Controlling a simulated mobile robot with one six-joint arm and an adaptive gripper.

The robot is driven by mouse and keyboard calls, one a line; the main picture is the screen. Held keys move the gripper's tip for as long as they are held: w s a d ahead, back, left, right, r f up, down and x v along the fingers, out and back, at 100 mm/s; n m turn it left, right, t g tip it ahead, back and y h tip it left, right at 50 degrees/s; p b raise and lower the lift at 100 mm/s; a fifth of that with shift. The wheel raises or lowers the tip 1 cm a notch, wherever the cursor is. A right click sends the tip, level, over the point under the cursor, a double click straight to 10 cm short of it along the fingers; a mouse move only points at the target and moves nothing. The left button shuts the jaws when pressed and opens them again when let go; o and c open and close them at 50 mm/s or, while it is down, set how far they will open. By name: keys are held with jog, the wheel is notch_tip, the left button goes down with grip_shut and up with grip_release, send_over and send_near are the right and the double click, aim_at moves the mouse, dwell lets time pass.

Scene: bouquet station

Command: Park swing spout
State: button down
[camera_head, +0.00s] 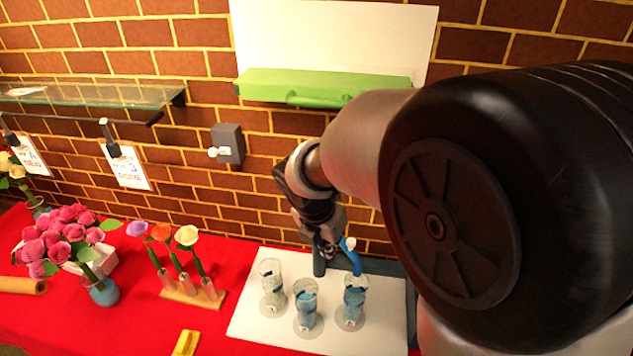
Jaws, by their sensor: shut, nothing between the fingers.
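The swing spout (351,257) is a blue curved pipe with a pale tip at its upper end. It stands at the back of the white board, above and behind the right glass. My gripper (328,252) is shut and points down just left of the spout, close to it. Whether they touch cannot be told. A dark post (319,263) shows below the gripper. Three glasses stand on the board: a left one (271,284) with pale contents, a middle one (306,304) and a right one (354,299), both with blue contents.
The white board (262,331) lies on a red table (130,325). To the left are a wooden stand (192,296) with three flowers, a blue vase (103,292) of pink roses and a yellow object (186,343). My arm hides the right side.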

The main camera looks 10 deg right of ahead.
jog(key=w+d+f+b, duration=0.2)
jog(key=w+d+f, duration=0.2)
jog(key=f, duration=0.5)
jog(key=shift+w+d, duration=0.25)
jog(key=shift+w, duration=0.3)
jog(key=shift+d+r, duration=0.1)
